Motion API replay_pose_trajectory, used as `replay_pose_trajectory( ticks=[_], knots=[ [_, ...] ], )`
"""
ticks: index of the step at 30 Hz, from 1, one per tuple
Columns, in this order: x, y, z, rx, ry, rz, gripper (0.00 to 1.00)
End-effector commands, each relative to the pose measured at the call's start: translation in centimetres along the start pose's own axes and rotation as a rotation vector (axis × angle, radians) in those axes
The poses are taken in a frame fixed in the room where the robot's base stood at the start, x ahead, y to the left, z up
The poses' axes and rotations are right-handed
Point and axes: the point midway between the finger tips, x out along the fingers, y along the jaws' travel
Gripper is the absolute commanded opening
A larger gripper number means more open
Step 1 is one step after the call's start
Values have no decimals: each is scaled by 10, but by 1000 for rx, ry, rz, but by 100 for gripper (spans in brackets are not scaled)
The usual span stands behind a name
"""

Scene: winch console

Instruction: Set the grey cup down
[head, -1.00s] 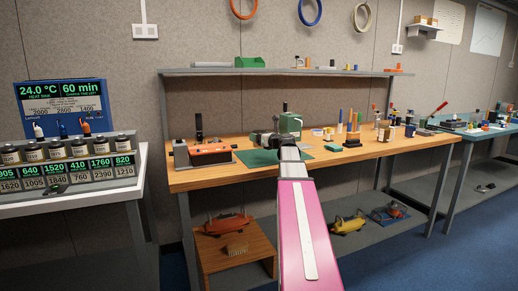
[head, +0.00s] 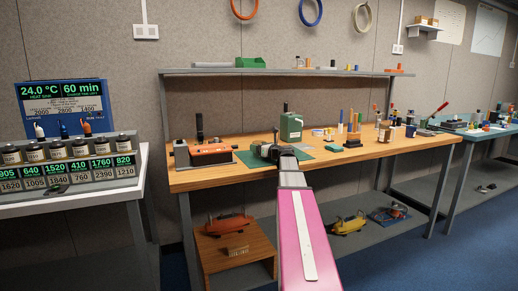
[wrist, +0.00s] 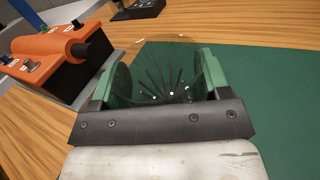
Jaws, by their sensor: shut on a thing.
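My gripper (head: 264,151) is low over the green mat (head: 305,154) on the wooden bench, and my arm hides part of that spot. In the wrist view, my gripper (wrist: 164,78) is shut, with its green finger pads on either side of a see-through, rounded, greyish thing, which I take for the grey cup (wrist: 158,62). Dark lines fan out inside it. Its lower part is hidden by the gripper, and I cannot tell whether it touches the mat. The mat (wrist: 265,115) also shows below and right of the cup.
An orange winch console (head: 208,154) with knobs stands left of the mat. A green canister (head: 291,128) stands behind the gripper. Several upright tools and small items crowd the bench to the right. A shelf (head: 280,72) runs above. The mat's right side looks clear.

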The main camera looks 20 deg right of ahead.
Motion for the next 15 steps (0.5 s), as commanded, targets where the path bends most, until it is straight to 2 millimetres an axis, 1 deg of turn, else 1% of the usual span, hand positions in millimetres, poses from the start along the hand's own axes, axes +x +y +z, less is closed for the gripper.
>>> replay_pose_trajectory(
  ticks=[1, 2, 3, 4, 14, 15],
  knots=[
    [0, 0, -2, 0, 0, 0, 45],
    [0, 0, -1, 0, 0, 0, 76],
    [0, 0, -1, 0, 0, 0, 89],
    [0, 0, -1, 0, 0, 0, 95],
    [0, 0, 1, 0, 0, 0, 95],
    [-2, 0, 1, 0, 0, 0, 95]
  ],
)
